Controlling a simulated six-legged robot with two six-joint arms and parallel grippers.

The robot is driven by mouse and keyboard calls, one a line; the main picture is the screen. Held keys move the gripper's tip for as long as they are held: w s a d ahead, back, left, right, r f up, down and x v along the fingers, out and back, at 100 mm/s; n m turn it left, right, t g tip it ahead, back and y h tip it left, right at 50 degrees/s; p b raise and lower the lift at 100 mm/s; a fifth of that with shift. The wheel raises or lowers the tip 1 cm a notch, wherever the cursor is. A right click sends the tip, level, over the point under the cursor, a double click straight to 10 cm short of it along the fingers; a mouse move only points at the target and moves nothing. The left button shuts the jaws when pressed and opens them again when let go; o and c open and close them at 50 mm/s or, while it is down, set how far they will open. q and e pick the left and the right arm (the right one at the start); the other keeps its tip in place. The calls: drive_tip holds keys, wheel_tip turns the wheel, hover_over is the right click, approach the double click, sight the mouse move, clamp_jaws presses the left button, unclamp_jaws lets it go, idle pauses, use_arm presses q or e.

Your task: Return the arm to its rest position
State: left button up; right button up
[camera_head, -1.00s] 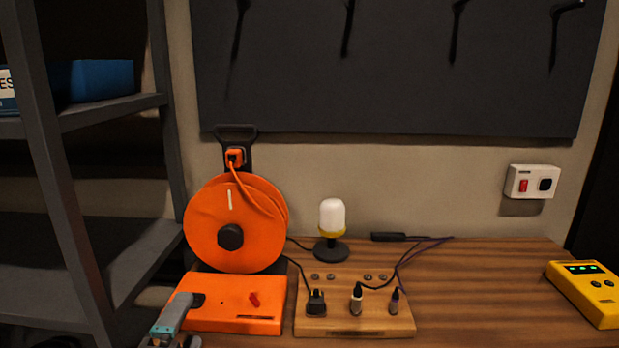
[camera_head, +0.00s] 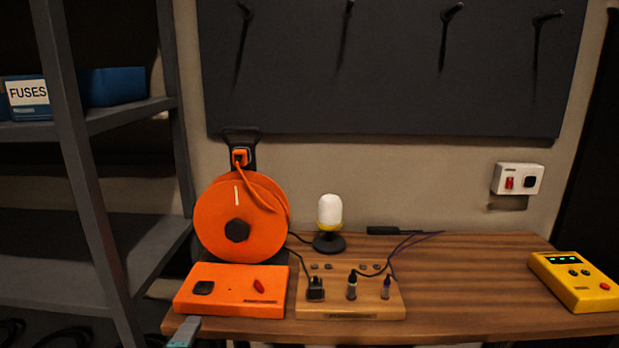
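Part of my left gripper (camera_head: 184,332), a grey and teal piece, shows at the bottom edge, just below the front left corner of the orange box (camera_head: 228,292). It looks apart from the box, and whether its fingers are open or shut is not visible. The rest of the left arm is out of frame. My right gripper is not in view. The orange box has a black socket on its left and a red switch on its right.
An orange cable reel (camera_head: 215,225) stands behind the box. A wooden board (camera_head: 350,307) with several plugs sits beside it, with a white-topped lamp (camera_head: 330,215) behind. A yellow device (camera_head: 575,290) is at right. Grey shelving (camera_head: 75,170) stands at left. The desk (camera_head: 460,280) is clear right of centre.

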use_arm(q)
drive_tip(key=s+d+f+n+g+h+p, duration=0.1)
drive_tip(key=s+f+g+p, duration=0.15)
drive_tip(key=f, duration=0.65)
drive_tip(key=s+d+f+n+g+p, duration=0.15)
drive_tip(key=f+g, duration=0.25)
drive_tip(key=f, duration=0.5)
drive_tip(key=s+d+f+n+g+h+p, duration=0.1)
drive_tip(key=s+d+f+n+g, duration=0.1)
drive_tip(key=s+f+n+g, duration=0.2)
drive_tip(key=s+d+f+n+g+h+p, duration=0.1)
drive_tip(key=s+f+n+g, duration=0.4)
drive_tip(key=s+n, duration=0.8)
wheel_tip(320, 180, down, 3)
drive_tip(key=shift+s+d+f+n+h, duration=0.1)
drive_tip(key=shift+s+d+n+h, duration=0.3)
drive_tip(key=shift+d, duration=0.85)
drive_tip(key=shift+w, duration=0.15)
